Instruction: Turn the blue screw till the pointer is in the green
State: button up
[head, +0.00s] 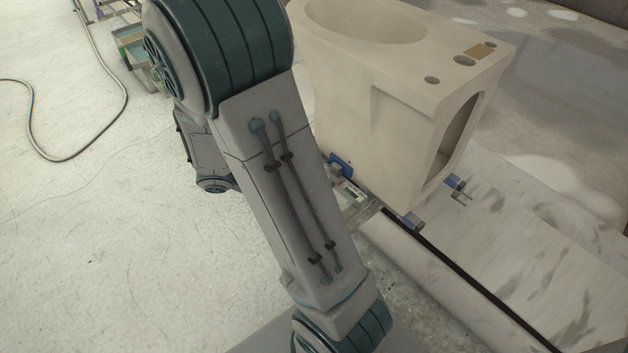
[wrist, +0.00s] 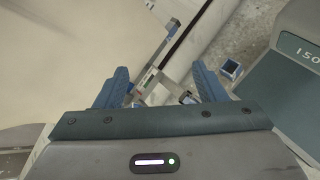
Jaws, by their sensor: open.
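My gripper (wrist: 160,68) is open, its two blue fingers spread apart in the wrist view. My arm hides the gripper there.
A large beige ceramic piece (head: 395,125) stands close to the plate. Small blue parts (head: 411,221) and (head: 455,182) sit near its foot, by a pale roller-like edge (head: 440,280). A hose (head: 125,95) lies on the floor at left, where there is free room.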

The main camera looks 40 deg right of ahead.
jog(key=w+d+f+n+t+h+b, duration=0.1)
jog(key=w+f+n+t+h+b, duration=0.15)
jog(key=w+f+n, duration=0.35)
jog(key=w+d+f+n+t+h+b, duration=0.1)
jog(key=f+n+t+h+b, duration=0.2)
jog(key=f, duration=0.6)
jog(key=w+d+f+n+t+h+b, duration=0.1)
jog(key=w+f+n+t+b, duration=0.35)
jog(key=f, duration=0.25)
jog(key=shift+n, duration=0.45)
jog(key=x, duration=0.8)
jog(key=b+x, duration=0.1)
jog(key=x, duration=0.4)
jog(key=shift+s+f, duration=0.1)
jog(key=shift+f, duration=0.2)
jog(key=c, duration=1)
